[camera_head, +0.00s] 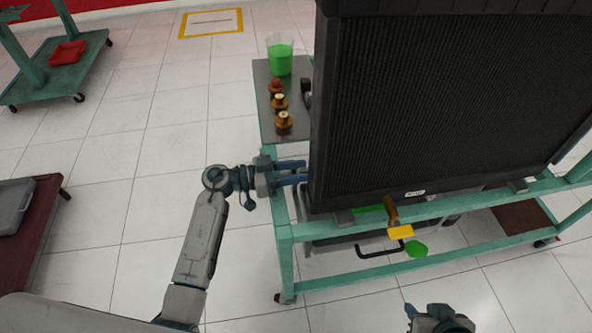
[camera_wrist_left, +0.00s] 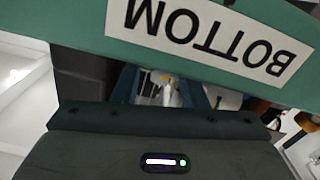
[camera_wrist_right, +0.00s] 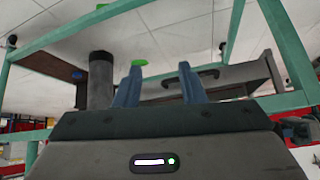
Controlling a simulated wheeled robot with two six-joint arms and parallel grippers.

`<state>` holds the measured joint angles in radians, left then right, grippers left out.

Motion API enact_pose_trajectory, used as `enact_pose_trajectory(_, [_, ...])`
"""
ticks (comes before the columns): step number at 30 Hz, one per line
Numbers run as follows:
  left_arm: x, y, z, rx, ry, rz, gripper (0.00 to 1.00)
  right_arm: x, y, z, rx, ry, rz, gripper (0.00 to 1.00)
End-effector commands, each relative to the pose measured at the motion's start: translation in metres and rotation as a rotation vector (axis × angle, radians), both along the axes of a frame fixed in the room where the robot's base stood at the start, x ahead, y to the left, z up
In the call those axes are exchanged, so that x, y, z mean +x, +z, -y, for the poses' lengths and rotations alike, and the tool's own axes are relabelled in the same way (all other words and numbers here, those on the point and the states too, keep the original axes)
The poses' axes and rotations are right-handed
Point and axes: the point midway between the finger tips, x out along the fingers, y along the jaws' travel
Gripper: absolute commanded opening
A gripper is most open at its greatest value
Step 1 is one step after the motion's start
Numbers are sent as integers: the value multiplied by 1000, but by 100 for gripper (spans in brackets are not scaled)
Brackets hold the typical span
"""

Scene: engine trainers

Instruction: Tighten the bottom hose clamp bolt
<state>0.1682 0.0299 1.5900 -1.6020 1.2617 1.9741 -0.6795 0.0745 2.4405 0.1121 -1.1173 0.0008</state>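A "BOTTOM" label (camera_wrist_left: 210,32) shows upside down on a green frame bar in the left wrist view. My left gripper (camera_head: 303,171) is at the left edge of the black radiator (camera_head: 440,100), near the green stand's corner. Its two blue fingers are apart, and a small pale part (camera_wrist_left: 166,88) shows between or beyond them; I cannot tell if it is the clamp bolt. My right gripper (camera_wrist_right: 158,85) is open and empty, low in front of the stand. A dark upright cylinder (camera_wrist_right: 101,80), possibly a hose, shows left of its fingers. The bottom hose clamp is not clearly visible.
The green stand (camera_head: 375,236) holds the radiator. A side shelf (camera_head: 264,110) carries a beaker of green liquid (camera_head: 280,58) and several brass-coloured parts (camera_head: 284,122). A brown-handled tool (camera_head: 391,210) is at the lower bar. The tiled floor at left is clear between carts.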

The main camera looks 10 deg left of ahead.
Motion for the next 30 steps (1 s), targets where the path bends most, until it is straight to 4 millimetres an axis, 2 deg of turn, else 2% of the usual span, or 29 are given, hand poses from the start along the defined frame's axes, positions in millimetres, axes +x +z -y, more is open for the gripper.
enact_pose_trajectory(2, [0,0,0,0,0,0,39,1,0,0,-1,1,1,36])
enact_pose_trajectory(8, [0,0,0,0,0,0,0,1,0,2,-6,5,0,36])
enact_pose_trajectory(17, [0,1,0,7,0,23,0,-1,3,5,-26,11,-27,36])
enact_pose_trajectory(20, [0,3,0,19,0,58,0,-1,11,9,-47,11,-61,36])
enact_pose_trajectory(30, [-1,3,0,91,0,281,0,-21,36,30,-148,-1,-259,36])
